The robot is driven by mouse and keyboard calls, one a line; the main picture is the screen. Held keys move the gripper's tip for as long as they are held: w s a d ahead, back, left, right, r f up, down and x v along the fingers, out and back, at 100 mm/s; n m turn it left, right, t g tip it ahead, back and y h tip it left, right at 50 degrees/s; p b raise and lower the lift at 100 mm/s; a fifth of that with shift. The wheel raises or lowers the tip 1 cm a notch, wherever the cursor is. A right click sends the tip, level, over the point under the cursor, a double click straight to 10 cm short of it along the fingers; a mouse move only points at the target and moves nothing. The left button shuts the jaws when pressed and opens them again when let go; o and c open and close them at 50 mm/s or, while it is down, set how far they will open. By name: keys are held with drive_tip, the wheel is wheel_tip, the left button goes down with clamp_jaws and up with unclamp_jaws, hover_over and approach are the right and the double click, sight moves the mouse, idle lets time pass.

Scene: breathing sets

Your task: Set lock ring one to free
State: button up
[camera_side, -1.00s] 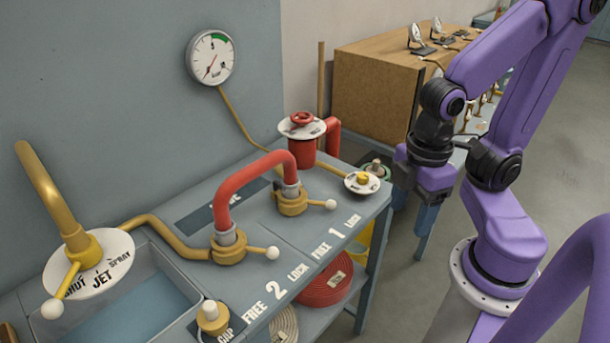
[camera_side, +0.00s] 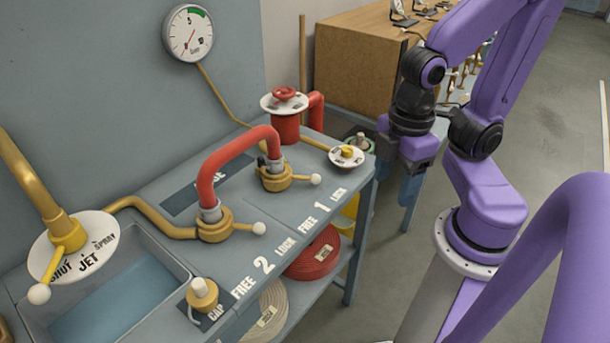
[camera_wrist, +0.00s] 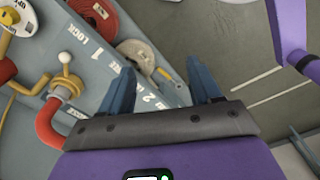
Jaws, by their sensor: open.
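Lock ring one (camera_side: 272,178) is a brass collar at the far end of the red hose, by the "1" marking on the grey bench. Its short handle ends in a white ball (camera_side: 315,180) and points toward the LOCK side of the label. The ring also shows at the left of the wrist view (camera_wrist: 66,86), with its ball toward the LOCK lettering. My gripper (camera_wrist: 160,88) is open and empty, its two blue fingers spread. In the side view my gripper (camera_side: 409,188) hangs off the bench's right edge, apart from the ring.
The red hose (camera_side: 237,143) arches between ring one and ring two (camera_side: 214,227). A red valve (camera_side: 285,115) and a small white dial (camera_side: 347,157) stand near ring one. A red hose coil (camera_side: 313,256) lies on the lower shelf. Open floor lies right of the bench.

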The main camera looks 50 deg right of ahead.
drive_tip(key=shift+c, duration=0.6)
drive_tip(key=m+g+y, duration=0.1)
drive_tip(key=m+g, duration=0.1)
drive_tip(key=m, duration=0.2)
hover_over(306, 179)
drive_tip(key=d, duration=0.4)
drive_tip(key=f, duration=0.6)
drive_tip(key=s+a+f, duration=0.1)
drive_tip(key=f, duration=0.5)
drive_tip(key=a+f, duration=0.1)
drive_tip(key=f, duration=0.4)
drive_tip(key=shift+s+a+f, duration=0.1)
drive_tip(key=shift+s+f, duration=0.1)
drive_tip(key=shift+f, duration=0.15)
clamp_jaws()
